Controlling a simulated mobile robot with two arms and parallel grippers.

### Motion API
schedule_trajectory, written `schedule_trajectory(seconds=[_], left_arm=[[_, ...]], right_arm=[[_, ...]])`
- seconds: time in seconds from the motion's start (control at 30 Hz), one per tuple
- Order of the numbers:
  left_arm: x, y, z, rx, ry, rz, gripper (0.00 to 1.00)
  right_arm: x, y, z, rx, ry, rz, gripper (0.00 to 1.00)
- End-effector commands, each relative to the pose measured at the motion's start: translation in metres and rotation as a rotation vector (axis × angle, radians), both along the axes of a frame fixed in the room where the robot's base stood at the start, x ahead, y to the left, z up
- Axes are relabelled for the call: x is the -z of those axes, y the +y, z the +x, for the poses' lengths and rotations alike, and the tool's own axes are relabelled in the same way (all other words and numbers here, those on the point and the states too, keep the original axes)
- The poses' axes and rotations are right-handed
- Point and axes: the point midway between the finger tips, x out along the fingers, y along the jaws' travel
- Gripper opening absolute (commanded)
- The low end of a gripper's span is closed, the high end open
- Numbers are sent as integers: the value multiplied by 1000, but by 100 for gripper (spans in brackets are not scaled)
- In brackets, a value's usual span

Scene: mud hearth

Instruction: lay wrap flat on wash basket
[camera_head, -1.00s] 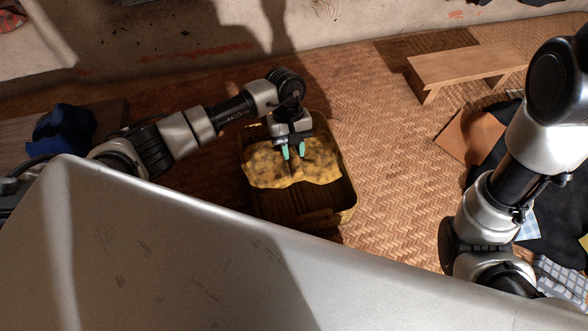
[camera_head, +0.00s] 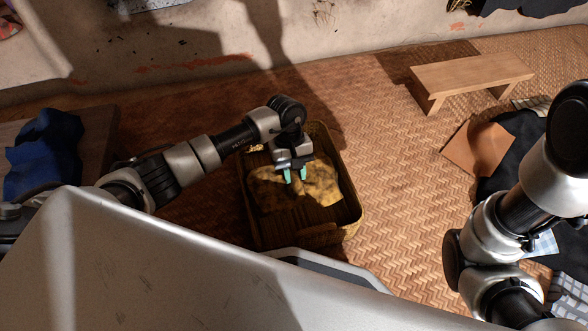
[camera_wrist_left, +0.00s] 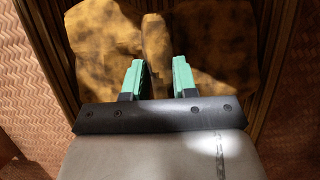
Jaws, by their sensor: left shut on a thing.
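The wrap (camera_head: 322,188) is a yellow cloth with dark blotches. It lies inside the outline of the wash basket (camera_head: 333,236), a dark yellow-brown rectangular basket on the floor, and covers its middle part. The wrap looks rumpled, with a raised fold in the middle. My left gripper (camera_head: 295,175) is over the wrap, its green fingers pointing down. In the left wrist view the gripper (camera_wrist_left: 160,75) is shut on the raised fold of the wrap (camera_wrist_left: 215,45), with cloth spreading to both sides. My right arm shows at the right; its gripper is out of view.
A low wooden bench (camera_head: 470,77) stands at the back right. A brown sheet (camera_head: 478,148) and dark cloths lie on the floor at the right. A blue cloth (camera_head: 43,155) lies on a wooden surface at the left. The woven floor right of the basket is clear.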

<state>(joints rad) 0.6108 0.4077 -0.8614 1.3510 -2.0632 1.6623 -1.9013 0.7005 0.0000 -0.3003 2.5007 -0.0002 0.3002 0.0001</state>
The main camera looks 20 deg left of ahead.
Motion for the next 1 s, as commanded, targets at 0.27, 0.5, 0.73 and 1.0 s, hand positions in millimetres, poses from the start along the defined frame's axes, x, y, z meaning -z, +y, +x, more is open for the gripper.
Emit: schedule_trajectory(seconds=[0.27, 0.5, 0.73, 1.0], left_arm=[[23, 0, 1, 1, -2, -1, 11], [39, 0, 0, 0, -1, -1, 11], [51, 0, 1, 1, -2, -1, 11], [52, 0, 0, 1, -1, -1, 11]], right_arm=[[19, 0, 0, 0, 0, -1, 43], [35, 0, 0, 0, 0, -1, 43], [46, 0, 0, 0, 0, -1, 43], [47, 0, 0, 0, 0, 0, 43]])
